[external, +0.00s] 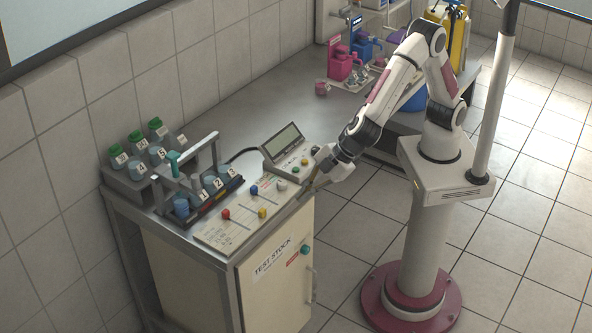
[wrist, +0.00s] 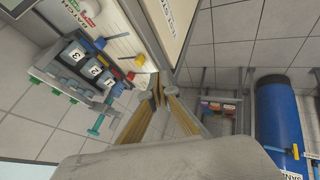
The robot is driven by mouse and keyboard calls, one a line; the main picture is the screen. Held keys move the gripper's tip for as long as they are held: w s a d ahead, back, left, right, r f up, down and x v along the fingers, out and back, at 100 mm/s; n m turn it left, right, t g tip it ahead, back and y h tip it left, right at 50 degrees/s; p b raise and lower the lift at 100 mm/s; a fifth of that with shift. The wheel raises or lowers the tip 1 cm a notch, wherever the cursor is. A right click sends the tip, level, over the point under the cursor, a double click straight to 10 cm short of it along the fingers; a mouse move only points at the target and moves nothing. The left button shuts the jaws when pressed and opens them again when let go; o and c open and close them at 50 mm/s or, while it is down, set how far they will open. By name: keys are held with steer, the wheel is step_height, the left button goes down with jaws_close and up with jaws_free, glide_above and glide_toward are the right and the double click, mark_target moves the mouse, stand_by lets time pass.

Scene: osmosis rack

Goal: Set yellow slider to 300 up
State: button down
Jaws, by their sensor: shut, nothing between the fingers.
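The yellow slider (external: 262,212) is a small yellow knob on the pale slider panel (external: 222,236), near the panel's front edge. It also shows in the wrist view (wrist: 139,60), just above and left of my fingertips. My gripper (external: 308,189) is shut and empty, at the front edge of the cabinet top, right of the yellow slider and apart from it. In the wrist view the closed fingertips (wrist: 158,92) point toward the panel edge. The scale markings are too small to read.
A red knob (external: 226,214) and a blue knob (external: 254,190) share the panel. A display console (external: 283,140) stands behind. A rack of numbered jars with a raised handle (external: 190,158) stands left. The cabinet below is labelled TEST STOCK (external: 273,259). Open floor lies right.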

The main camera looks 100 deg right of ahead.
mark_target(263, 212)
steer(key=shift+w+d+f, duration=0.6)
steer(key=shift+w+f, duration=0.75)
steer(key=shift+w, duration=0.1)
steer(key=shift+w+d+f, duration=0.55)
steer(key=shift+w+f, duration=0.75)
steer(key=shift+w, duration=0.2)
steer(key=shift+w+d+f, duration=0.6)
steer(key=shift+w+f, duration=0.75)
steer(key=shift+w, duration=0.1)
steer(key=w+d, duration=0.6)
steer(key=shift+w+d, duration=0.3)
steer(key=shift+d, duration=0.05)
